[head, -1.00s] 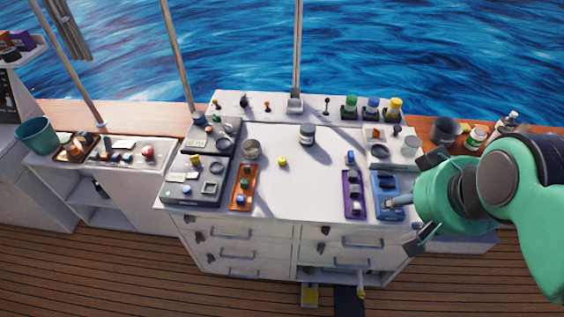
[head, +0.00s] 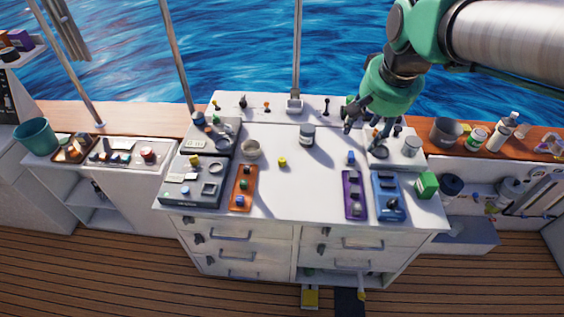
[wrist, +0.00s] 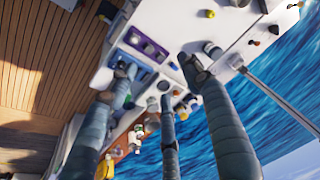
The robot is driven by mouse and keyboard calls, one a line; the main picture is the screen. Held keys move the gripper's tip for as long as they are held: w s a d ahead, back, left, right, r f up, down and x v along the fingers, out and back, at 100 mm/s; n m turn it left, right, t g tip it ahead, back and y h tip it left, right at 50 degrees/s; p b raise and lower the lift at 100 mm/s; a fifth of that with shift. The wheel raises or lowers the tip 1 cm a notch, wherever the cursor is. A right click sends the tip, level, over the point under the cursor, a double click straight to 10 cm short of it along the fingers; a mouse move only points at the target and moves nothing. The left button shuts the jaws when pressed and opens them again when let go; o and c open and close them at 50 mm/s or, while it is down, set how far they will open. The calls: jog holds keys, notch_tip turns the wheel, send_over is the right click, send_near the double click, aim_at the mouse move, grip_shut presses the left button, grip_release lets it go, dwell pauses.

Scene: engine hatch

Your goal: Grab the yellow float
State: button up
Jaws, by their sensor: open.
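A small yellow object (head: 282,161), the likely float, stands on the bare middle of the white console top. It also shows near the top edge of the wrist view (wrist: 210,13). My gripper (head: 366,130) is open and hangs over the console's back right part, to the right of the yellow object and well apart from it. Its dark fingers spread across the wrist view (wrist: 168,95) with nothing seen between them.
A dark-lidded jar (head: 307,135) stands between the yellow object and my gripper. A metal cup (head: 251,149) and an orange panel (head: 243,187) are to its left. A purple panel (head: 354,195), blue panel (head: 388,196) and green box (head: 427,186) are at right. The front middle is clear.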

jog(key=w+a+f+g, duration=0.1)
jog(key=w+a+f, duration=0.25)
jog(key=w, duration=0.45)
jog(key=m+g+b, duration=0.2)
jog(key=g, duration=0.1)
send_over(282, 159)
notch_tip(282, 159, down, 23)
jog(key=shift+f+b, duration=0.65)
jog(key=shift+f, duration=3.6)
jog(key=shift+f+b, duration=0.8)
jog(key=shift+f, duration=1.8)
